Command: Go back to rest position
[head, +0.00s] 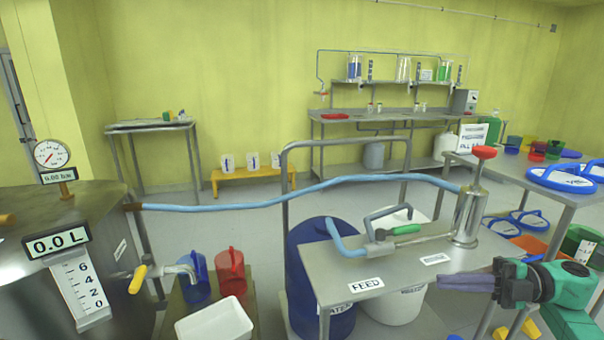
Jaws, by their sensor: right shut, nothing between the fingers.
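My right gripper (468,281) is at the lower right of the head view, on a green and dark arm that comes in from the right edge. Its purple-grey fingers point left and are closed together with nothing between them. It shows in front of the right end of the small steel FEED table (330,275). I cannot tell whether it touches the table. My left gripper and left arm are not in view.
A steel pump with a red knob (484,152) and a hose (320,187) stand at the FEED table. A steel tank (100,255) with a gauge is at left. Blue (195,278) and red (231,270) jugs are near a white tray (214,322). Grey floor lies behind.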

